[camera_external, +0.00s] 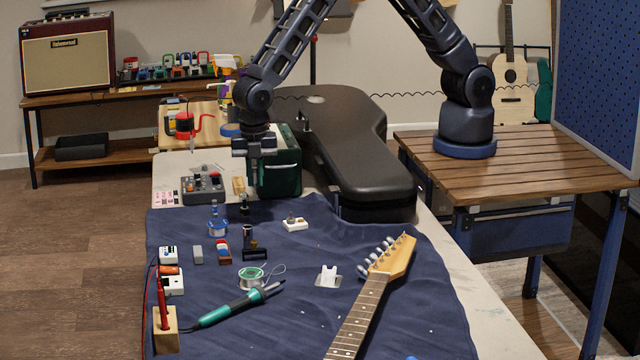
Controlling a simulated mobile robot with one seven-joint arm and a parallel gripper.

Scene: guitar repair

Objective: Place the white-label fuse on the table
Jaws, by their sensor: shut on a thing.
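My gripper (254,172) points down in front of the dark green box (285,178), over the far part of the workbench table (170,172). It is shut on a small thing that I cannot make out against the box. I cannot pick out a white label at this size, so I cannot tell from the picture whether the held thing is the white-label fuse. The dark blue cloth (310,320) covers the near part of the table.
A black guitar case (350,160) lies right of my gripper. A grey pedal (203,187) and a small wooden block (239,186) are close by. A guitar neck (360,315), soldering iron (240,303) and several small parts lie on the cloth. A wooden side table (545,170) stands right.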

